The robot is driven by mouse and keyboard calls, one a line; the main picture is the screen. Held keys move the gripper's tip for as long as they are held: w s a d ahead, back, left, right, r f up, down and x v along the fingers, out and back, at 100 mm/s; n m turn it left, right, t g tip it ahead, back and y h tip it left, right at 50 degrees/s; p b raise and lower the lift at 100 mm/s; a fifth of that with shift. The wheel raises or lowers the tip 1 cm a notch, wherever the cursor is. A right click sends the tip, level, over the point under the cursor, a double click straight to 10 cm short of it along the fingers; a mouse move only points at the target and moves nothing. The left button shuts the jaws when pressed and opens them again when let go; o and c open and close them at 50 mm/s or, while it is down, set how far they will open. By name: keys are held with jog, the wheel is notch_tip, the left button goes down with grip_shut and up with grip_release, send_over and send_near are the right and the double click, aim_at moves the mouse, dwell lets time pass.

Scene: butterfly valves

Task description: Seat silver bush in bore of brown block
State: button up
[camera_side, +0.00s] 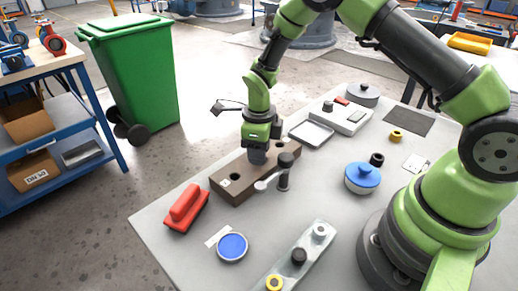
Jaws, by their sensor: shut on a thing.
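The brown block (226,187) lies on the table left of centre, with a dark round bore showing in its top near the left end. My gripper (257,158) points down over the middle of the block, shut on a small grey piece, apparently the silver bush. The fingers and my wrist hide most of this piece. I cannot tell whether it is above a bore or inside one. Another silver ring-like piece (320,230) sits on the grey strip (309,245) at the front.
A dark-headed tool with a silver end (263,185) is close by the block's right front side. A red object (186,208), a blue round dish (232,247) and a blue-lidded pot (363,176) stand around. A shallow tray (311,133) lies behind.

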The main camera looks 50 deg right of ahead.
jog(key=shift+f, duration=0.1)
dwell(0.3)
jog(key=o, duration=1.4)
jog(key=shift+o, duration=0.2)
notch_tip(320, 180, up, 8)
jog(key=shift+f, duration=0.25)
